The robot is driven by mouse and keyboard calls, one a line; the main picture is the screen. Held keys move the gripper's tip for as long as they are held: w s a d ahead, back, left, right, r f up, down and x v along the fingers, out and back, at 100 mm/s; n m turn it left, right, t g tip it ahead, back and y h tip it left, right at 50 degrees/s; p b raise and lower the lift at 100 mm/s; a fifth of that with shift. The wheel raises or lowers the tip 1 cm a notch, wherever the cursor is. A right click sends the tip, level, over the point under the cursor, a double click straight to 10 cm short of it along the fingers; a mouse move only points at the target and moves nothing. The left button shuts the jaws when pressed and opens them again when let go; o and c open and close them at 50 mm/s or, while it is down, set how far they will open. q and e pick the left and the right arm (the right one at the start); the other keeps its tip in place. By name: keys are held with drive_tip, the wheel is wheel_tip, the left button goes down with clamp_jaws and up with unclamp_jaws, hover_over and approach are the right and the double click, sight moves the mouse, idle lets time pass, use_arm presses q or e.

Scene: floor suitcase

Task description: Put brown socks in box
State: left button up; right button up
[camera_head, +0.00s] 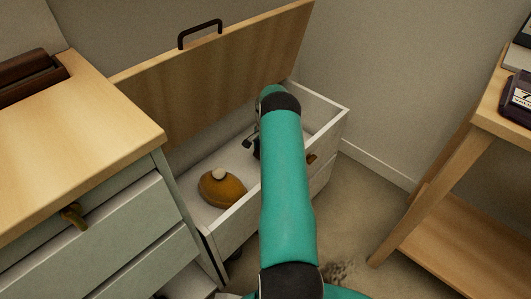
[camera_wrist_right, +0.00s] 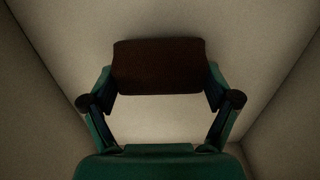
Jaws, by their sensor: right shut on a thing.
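The box (camera_head: 330,122) is a white chest with its wooden lid (camera_head: 215,70) raised. My right arm reaches over its front side, and my right gripper (camera_head: 254,141) is mostly hidden behind the arm, over the inside of the box. In the right wrist view my right gripper (camera_wrist_right: 161,82) is shut on a dark brown, soft-edged bundle, which looks like the brown socks (camera_wrist_right: 160,64). Pale walls and corners surround it there; whether it touches the bottom I cannot tell. The socks cannot be made out in the head view. My left gripper is not in view.
A brown rounded object with a pale knob (camera_head: 222,188) lies in the box's left part. A wood-topped drawer cabinet (camera_head: 90,130) stands close on the left. A wooden shelf table (camera_head: 470,200) stands at right. Carpet between box and table is mostly free.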

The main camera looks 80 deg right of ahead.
drive_tip(key=shift+f, duration=0.15)
drive_tip(key=o, duration=0.8)
drive_tip(key=shift+o, duration=0.2)
wheel_tip(320, 180, up, 11)
drive_tip(key=p, duration=0.4)
drive_tip(key=shift+p, duration=0.35)
drive_tip(key=shift+r, duration=0.65)
